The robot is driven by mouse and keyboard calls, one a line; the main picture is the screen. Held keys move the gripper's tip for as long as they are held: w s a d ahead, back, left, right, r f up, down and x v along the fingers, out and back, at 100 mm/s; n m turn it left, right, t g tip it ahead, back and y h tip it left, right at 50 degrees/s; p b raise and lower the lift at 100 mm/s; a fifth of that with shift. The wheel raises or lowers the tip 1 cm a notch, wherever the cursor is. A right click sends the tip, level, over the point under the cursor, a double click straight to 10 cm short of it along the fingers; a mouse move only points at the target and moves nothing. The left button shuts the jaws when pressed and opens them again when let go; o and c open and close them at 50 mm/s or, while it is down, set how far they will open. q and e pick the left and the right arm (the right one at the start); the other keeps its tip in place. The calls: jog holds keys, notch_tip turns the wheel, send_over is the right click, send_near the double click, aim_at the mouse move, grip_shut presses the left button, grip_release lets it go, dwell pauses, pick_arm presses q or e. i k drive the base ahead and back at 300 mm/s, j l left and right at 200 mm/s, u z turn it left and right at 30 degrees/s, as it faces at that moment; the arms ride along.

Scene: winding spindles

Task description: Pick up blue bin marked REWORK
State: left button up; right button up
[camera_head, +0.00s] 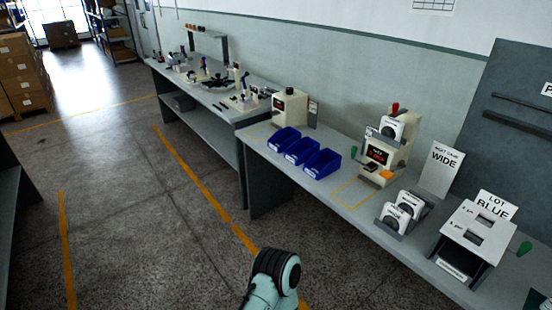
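Three blue bins stand in a row on the grey bench: a left bin (282,143), a middle bin (299,154) and a right bin (319,166). They look empty and alike, with open tops. No REWORK marking can be read on any of them at this size. Neither of my grippers shows. Only a teal and black link of one of my arms is in view at the bottom centre, well short of the bench and apart from the bins.
A beige machine (289,106) stands behind the bins. Right of them are a winding machine (389,151) with a red display, a WIDE sign (441,168), white spools (396,218) and a slotted box (472,235). Stacked cartons (20,75) stand far left. The floor before the bench is clear.

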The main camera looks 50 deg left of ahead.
aim_at(282, 139)
jog(key=j+u, duration=0.3)
jog(key=j, duration=0.35)
jog(key=j+u, duration=0.3)
jog(key=j, duration=0.4)
jog(key=i+j+u, duration=0.1)
jog(key=j+u, duration=0.2)
jog(key=j, duration=0.35)
